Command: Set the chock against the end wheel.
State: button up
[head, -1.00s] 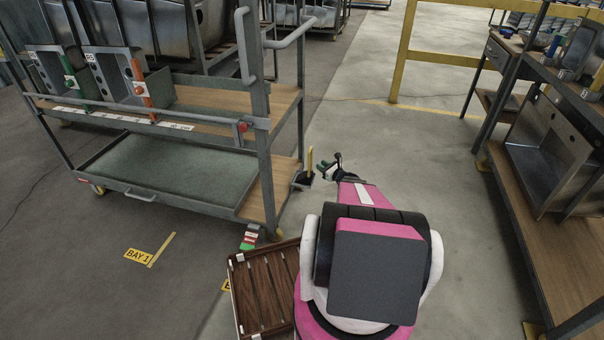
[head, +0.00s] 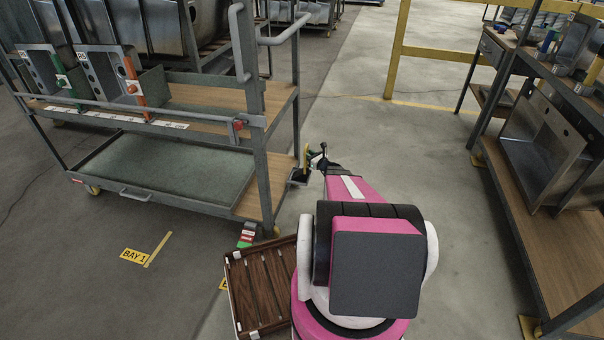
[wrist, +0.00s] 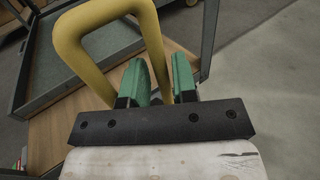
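The chock (head: 299,176), a dark block with a yellow loop handle (head: 306,153), is at the right end of the cart's lower shelf. What bears it is unclear. My gripper (head: 316,152) is at the handle. In the wrist view, its green fingers (wrist: 160,82) stand either side of one leg of the yellow handle (wrist: 100,12), with narrow gaps. They look open; firm contact is not visible. The chock's block is hidden there. The cart's near-right end wheel (head: 276,232) is low beneath the corner post, mostly hidden, on the floor.
The grey cart (head: 262,160) with wooden shelves stands left. A red, white and green striped marker (head: 246,236) lies near its end wheel. A slatted brown tray (head: 262,290) is beside my base. A workbench (head: 530,215) stands right; the floor between is clear.

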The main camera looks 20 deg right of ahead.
jog(key=shift+x, duration=0.8)
grip_shut()
jog(key=shift+r, duration=0.1)
dwell(0.7)
